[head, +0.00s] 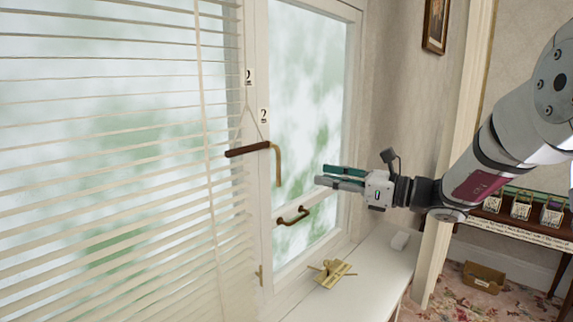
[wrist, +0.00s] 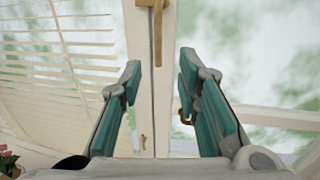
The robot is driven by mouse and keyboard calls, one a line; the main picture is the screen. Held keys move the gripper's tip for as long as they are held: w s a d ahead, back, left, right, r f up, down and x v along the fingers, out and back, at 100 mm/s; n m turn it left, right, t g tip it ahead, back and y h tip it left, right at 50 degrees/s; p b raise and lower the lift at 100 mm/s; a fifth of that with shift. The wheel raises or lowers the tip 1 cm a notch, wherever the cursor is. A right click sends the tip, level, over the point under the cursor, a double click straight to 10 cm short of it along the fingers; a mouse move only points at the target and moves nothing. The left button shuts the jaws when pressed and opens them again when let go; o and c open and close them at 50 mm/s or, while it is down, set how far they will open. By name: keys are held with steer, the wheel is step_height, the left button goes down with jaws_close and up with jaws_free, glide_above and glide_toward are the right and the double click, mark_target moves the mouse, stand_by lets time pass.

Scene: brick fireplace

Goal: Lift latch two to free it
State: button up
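The brass latch (head: 278,168) hangs down on the white window frame, beside the end of a dark brown bar (head: 248,149). A tag marked 2 (head: 263,116) is just above it. In the wrist view the latch (wrist: 158,38) shows as a vertical brass lever at the top centre, its upper part cut off. My gripper (head: 322,175) has teal finger pads and points left toward the frame, to the right of the latch and apart from it. In the wrist view my gripper (wrist: 160,62) is open and empty, with the latch beyond the gap.
A brown pull handle (head: 293,217) sits lower on the frame. White blinds (head: 110,150) cover the left window. Flowers (wrist: 8,160) show at the lower left of the wrist view.

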mark_target(278, 169)
steer(key=p+x, duration=0.1)
steer(key=x, duration=1.2)
steer(key=shift+a+p, duration=0.3)
jaws_close()
